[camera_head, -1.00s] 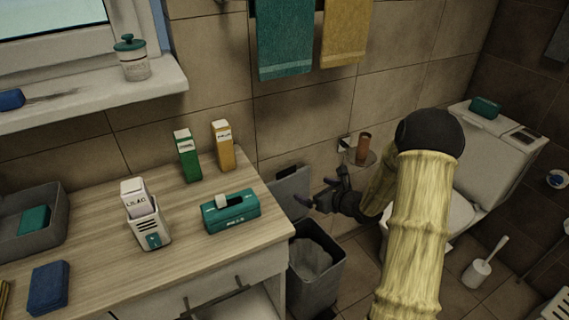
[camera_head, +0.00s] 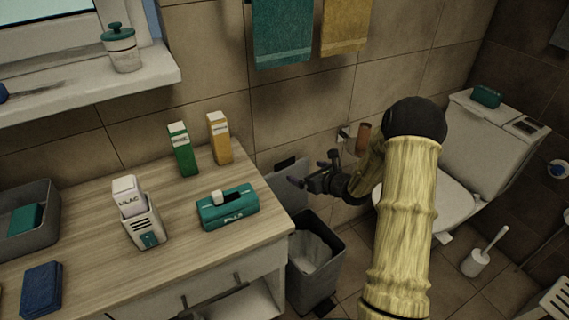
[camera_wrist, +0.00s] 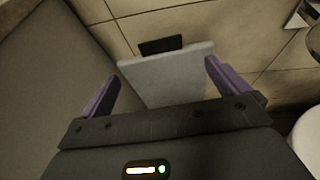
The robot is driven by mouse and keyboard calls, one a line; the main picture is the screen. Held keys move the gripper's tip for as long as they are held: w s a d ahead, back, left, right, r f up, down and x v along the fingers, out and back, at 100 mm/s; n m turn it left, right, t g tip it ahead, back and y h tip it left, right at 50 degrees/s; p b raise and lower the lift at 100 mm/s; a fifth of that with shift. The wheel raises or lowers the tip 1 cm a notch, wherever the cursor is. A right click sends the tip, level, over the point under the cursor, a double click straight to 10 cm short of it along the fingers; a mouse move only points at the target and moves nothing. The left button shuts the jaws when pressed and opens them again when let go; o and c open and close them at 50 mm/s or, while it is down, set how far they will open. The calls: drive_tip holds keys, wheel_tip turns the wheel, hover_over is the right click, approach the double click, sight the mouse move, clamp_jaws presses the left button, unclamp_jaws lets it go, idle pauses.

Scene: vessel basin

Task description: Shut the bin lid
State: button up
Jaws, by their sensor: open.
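The grey bin (camera_head: 312,268) stands on the floor at the right end of the wooden counter, with a pale liner inside. Its lid (camera_head: 287,185) is open and stands up near the wall behind the bin. In the wrist view the lid (camera_wrist: 166,78) is a light grey panel with a dark tab (camera_wrist: 161,45) on its top edge. My gripper (camera_head: 308,173) is open and empty, in front of the raised lid and above the bin. In the wrist view its purple fingers (camera_wrist: 160,82) appear either side of the lid. I cannot tell whether they touch it.
The counter (camera_head: 258,235) with a teal box (camera_head: 228,208) lies left of the bin. A toilet (camera_head: 450,190) and a toilet brush (camera_head: 478,262) are to the right. A brown cup (camera_head: 363,139) sits in a wall holder behind my arm.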

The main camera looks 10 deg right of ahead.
sight(285, 163)
drive_tip(key=x, duration=1.4)
drive_tip(key=shift+w+a+b, duration=0.1)
drive_tip(key=shift+b, duration=0.2)
drive_tip(key=c, duration=1.3)
